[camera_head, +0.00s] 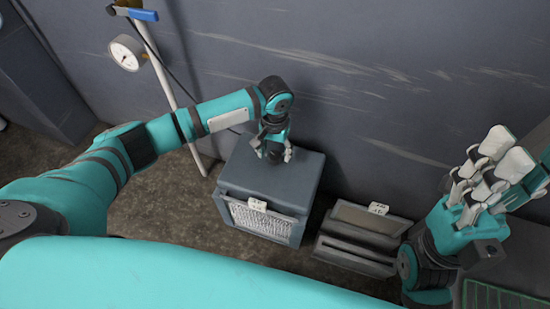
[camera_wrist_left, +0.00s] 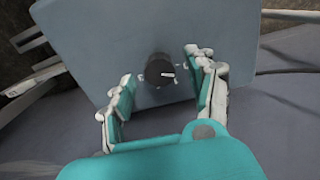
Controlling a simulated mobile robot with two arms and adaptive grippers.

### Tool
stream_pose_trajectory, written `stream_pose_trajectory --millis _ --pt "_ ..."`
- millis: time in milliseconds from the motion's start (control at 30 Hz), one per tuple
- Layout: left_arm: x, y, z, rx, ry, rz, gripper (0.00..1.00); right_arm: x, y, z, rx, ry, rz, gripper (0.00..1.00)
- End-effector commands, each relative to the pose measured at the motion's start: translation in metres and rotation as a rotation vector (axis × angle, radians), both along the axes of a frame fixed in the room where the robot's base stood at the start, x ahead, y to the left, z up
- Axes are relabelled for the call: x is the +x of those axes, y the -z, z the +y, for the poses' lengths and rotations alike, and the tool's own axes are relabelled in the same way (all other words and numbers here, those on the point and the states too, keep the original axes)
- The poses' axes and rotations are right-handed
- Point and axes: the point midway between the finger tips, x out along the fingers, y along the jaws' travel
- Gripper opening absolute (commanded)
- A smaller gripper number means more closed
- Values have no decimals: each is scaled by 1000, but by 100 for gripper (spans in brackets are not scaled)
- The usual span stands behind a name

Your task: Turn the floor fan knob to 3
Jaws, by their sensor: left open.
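The floor fan (camera_head: 262,184) is a grey box with a light grille on its front, standing on the floor against the wall. Its top panel also shows in the left wrist view (camera_wrist_left: 110,45). The fan knob (camera_wrist_left: 159,70) is round and black with a white pointer mark, which points to the right in the left wrist view. My left gripper (camera_head: 273,152) is over the fan's top. In the left wrist view its fingers (camera_wrist_left: 160,84) are open, one on each side of the knob and apart from it. No numbers are readable around the knob. My right gripper (camera_head: 487,172) is raised at the right, away from the fan.
A grey stepped box (camera_head: 358,238) with a small label stands right of the fan. A pressure gauge (camera_head: 126,52) and a pipe with a blue-handled valve (camera_head: 143,14) are on the wall at the upper left.

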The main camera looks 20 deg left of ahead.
Motion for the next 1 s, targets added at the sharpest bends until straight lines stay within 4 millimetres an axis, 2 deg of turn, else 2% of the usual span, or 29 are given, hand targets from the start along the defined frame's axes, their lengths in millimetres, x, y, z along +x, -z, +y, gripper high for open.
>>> stream_pose_trajectory --millis 33,200,533,933,1000 --pt "0 11 0 0 -1 0 57 1 8 0 -1 0 3 40" --pt "1 24 0 -1 -1 -2 57 1 13 0 -2 0 6 40" --pt "1 26 0 -1 0 -2 57 1 13 0 -2 1 7 40" --pt "1 26 0 0 0 -2 6 1 13 0 -2 0 8 40" --pt "1 26 0 0 -1 -2 2 1 13 0 -2 0 8 40"
